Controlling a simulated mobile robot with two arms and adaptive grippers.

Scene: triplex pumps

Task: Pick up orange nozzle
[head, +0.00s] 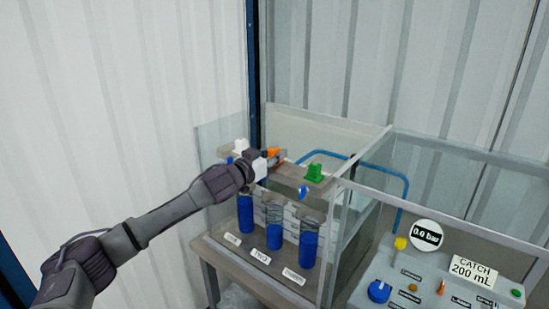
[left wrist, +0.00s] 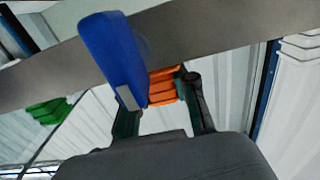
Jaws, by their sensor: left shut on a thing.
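The orange nozzle (head: 273,153) is at the shelf on top of the pump stand, partly hidden by my gripper. In the left wrist view the orange nozzle (left wrist: 163,84) shows as stacked ridges between my fingers. My left gripper (head: 268,160) reaches in from the left and is shut on it. In the left wrist view the gripper's (left wrist: 160,100) left finger is partly covered by a blue flat part. I cannot tell whether the nozzle is clear of the shelf. My right gripper is not in view.
A green nozzle (head: 313,174) stands right of my gripper, a white one (head: 241,146) left of it. Blue cylinders (head: 274,236) stand below the shelf (head: 286,181). Clear panels (head: 350,235) enclose the stand. A control panel (head: 420,285) is at the right.

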